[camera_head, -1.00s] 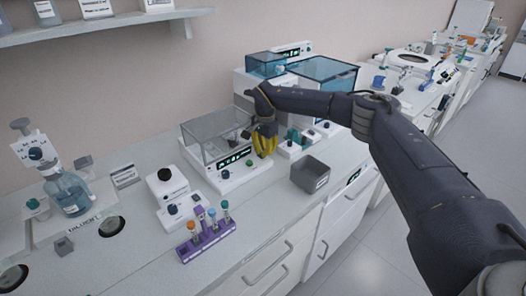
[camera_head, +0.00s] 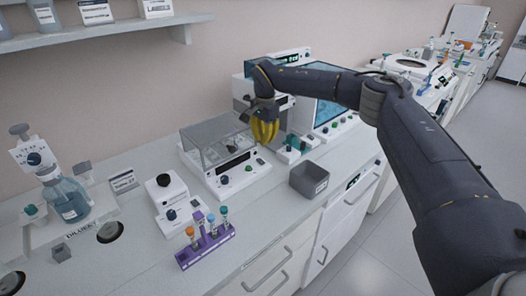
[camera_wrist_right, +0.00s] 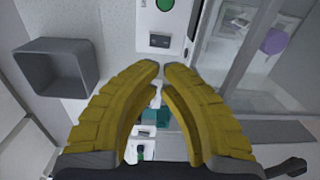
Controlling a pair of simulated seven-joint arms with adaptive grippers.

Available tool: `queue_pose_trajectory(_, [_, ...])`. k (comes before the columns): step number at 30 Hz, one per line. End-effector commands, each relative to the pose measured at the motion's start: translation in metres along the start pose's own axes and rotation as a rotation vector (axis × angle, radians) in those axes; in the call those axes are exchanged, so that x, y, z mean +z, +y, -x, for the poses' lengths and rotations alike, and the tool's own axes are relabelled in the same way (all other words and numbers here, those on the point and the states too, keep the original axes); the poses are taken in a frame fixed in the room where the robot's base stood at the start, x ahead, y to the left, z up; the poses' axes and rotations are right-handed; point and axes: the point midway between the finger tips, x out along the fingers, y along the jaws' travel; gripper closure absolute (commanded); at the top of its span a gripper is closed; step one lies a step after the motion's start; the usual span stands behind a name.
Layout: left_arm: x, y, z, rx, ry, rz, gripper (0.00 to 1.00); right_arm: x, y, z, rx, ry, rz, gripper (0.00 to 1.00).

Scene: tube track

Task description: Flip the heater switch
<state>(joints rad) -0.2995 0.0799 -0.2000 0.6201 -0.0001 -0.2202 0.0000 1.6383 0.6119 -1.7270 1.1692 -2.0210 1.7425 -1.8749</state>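I cannot tell for sure which device is the heater. A white device with a clear box on top (camera_head: 228,178) has a dark display and coloured buttons on its front. My right gripper (camera_head: 262,139) hangs just right of that box, its yellow fingers pointing down. In the right wrist view the fingertips (camera_wrist_right: 162,69) are together with at most a thin gap, nothing between them. A white panel with a green button (camera_wrist_right: 165,4) and a small dark switch (camera_wrist_right: 159,41) lies beyond the tips, seemingly not touched. My left gripper is not in view.
A grey open bin (camera_head: 309,180) stands right of the gripper near the bench edge. A purple tube rack (camera_head: 206,247), a small white device with dark knobs (camera_head: 166,187) and a bottle (camera_head: 68,198) stand to the left. A wall shelf (camera_head: 100,32) is at upper left.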

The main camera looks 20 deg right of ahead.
Motion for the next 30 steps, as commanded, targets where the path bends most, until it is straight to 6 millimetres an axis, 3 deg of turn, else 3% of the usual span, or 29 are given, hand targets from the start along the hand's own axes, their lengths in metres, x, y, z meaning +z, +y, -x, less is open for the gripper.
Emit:
queue_pose_trajectory(6, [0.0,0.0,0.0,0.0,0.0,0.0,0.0,-0.001,-0.001,0.034,-0.003,0.002,0.0,1.0])
queue_pose_trajectory(12, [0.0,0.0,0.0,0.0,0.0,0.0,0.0,-0.001,-0.001,0.05,-0.002,0.001,-0.002,1.0])
queue_pose_trajectory(25, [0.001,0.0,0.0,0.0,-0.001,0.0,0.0,-0.001,-0.001,0.055,-0.003,0.001,-0.001,1.0])
queue_pose_trajectory(26, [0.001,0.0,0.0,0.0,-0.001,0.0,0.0,-0.001,-0.001,0.055,-0.003,0.001,-0.001,0.95])
queue_pose_trajectory(27, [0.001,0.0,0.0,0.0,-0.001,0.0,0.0,-0.001,-0.001,0.055,-0.003,0.001,-0.001,1.0])
queue_pose_trajectory(30, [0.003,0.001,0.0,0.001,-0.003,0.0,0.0,0.008,-0.006,0.055,-0.017,-0.001,0.015,1.0])
